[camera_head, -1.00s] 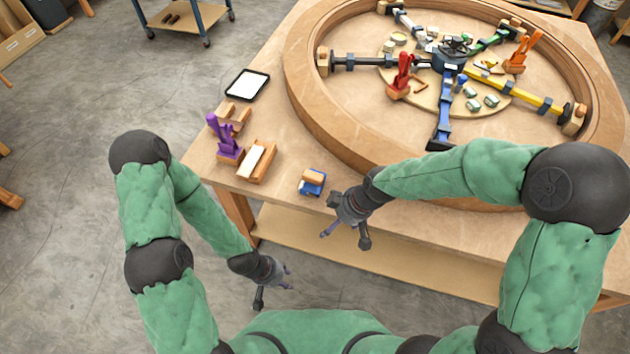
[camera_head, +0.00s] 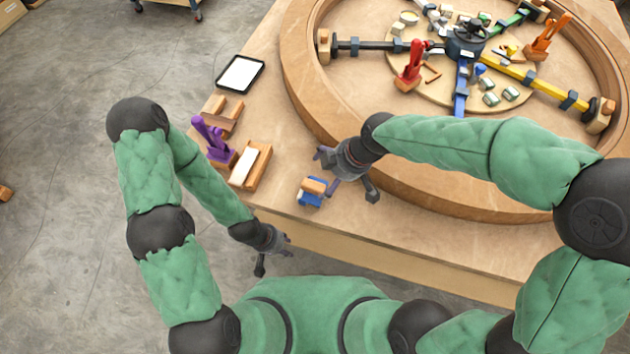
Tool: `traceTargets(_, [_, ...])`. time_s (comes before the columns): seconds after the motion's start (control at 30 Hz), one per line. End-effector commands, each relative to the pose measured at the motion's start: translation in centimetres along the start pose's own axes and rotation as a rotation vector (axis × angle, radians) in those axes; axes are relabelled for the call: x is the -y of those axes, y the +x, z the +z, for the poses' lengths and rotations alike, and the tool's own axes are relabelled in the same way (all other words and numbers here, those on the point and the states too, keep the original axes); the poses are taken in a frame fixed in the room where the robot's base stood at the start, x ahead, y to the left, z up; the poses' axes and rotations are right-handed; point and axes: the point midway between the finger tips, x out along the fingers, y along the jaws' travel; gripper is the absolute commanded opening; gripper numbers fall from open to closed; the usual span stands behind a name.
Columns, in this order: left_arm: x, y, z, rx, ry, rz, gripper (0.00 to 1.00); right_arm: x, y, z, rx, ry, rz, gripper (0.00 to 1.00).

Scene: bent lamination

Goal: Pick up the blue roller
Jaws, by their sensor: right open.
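The blue roller (camera_head: 312,199), a small blue piece with a wooden block-like top, sits on the wooden table near its front edge. My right gripper (camera_head: 347,186) is open just to the right of the roller, above the tabletop. One of its fingers is close to the roller's right side; I cannot tell whether it touches. Nothing is between the fingers. My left gripper (camera_head: 274,254) hangs low in front of the table edge, to the lower left of the roller. Its fingers look spread and empty.
A large wooden ring (camera_head: 300,75) with a coloured-arm hub fills the back right of the table. A purple clamp (camera_head: 212,140), a wooden block with a white top (camera_head: 248,168), wooden pieces (camera_head: 222,113) and a tablet (camera_head: 240,74) lie at the left.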

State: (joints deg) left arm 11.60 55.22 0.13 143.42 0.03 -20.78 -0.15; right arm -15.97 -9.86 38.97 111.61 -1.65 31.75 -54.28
Motion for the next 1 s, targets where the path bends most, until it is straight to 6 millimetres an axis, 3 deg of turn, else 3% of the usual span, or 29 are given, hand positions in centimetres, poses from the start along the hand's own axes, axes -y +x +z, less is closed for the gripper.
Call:
traceTargets(0.23, [0.5,1.2,0.0,0.001,0.000,0.000,0.40,0.1,3.9,0.1,0.002,0.000,-0.003,1.00])
traceTargets(0.47, [0.6,1.7,0.0,0.001,0.000,0.000,0.40,0.1,5.4,0.1,0.000,0.000,-0.001,1.00])
traceTargets(0.8, [1.3,3.6,-0.1,0.001,0.000,0.000,0.40,0.2,9.7,0.2,0.002,0.002,-0.003,1.00])
traceTargets(1.0, [1.3,3.5,-0.1,0.000,0.000,0.000,0.40,0.1,10.0,0.1,0.000,0.002,0.000,1.00])
